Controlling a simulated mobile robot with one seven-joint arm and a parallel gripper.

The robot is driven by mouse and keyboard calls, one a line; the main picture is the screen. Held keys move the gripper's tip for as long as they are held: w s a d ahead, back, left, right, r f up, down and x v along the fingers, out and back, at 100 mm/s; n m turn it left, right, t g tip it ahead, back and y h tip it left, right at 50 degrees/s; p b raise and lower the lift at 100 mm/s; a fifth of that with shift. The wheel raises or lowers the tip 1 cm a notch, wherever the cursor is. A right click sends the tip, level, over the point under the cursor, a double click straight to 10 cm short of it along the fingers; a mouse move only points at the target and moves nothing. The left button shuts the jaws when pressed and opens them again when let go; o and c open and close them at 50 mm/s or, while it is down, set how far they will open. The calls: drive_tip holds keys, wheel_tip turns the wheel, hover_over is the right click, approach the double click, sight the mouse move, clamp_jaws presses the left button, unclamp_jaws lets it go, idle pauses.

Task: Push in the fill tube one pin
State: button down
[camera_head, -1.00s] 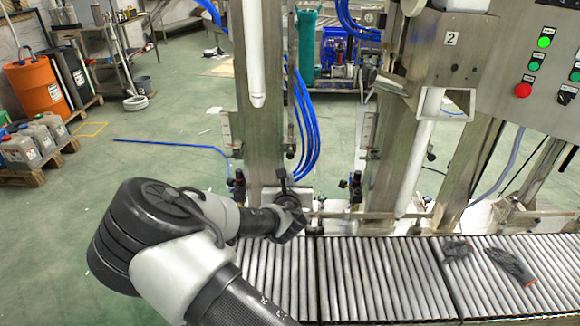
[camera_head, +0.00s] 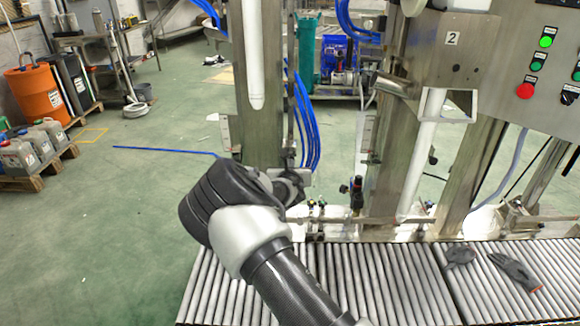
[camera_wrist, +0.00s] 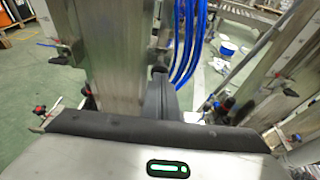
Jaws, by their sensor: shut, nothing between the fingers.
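Fill tube one, a white tube (camera_head: 254,60), hangs vertically in front of the left steel column (camera_head: 262,135) in the head view. I cannot make out its pin for certain. A small black knob (camera_wrist: 159,70) shows at the column's right edge in the wrist view, just past my gripper (camera_wrist: 163,82). My gripper is shut with nothing held. In the head view my gripper (camera_head: 293,186) is at the lower right of that column, partly hidden by my wrist. I cannot tell whether it touches the knob.
Blue hoses (camera_head: 306,120) hang just right of the column. A roller conveyor (camera_head: 385,285) runs below, with grey gloves (camera_head: 515,270) at its right. A second white tube (camera_head: 424,150) and a control panel (camera_head: 535,65) stand to the right.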

drive_tip(key=shift+w+r+b, duration=0.15)
drive_tip(key=shift+w+b, duration=0.4)
drive_tip(key=shift+w, duration=0.1)
drive_tip(key=shift+w+r+b, duration=0.15)
drive_tip(key=shift+w+b, duration=0.35)
drive_tip(key=shift+w, duration=0.15)
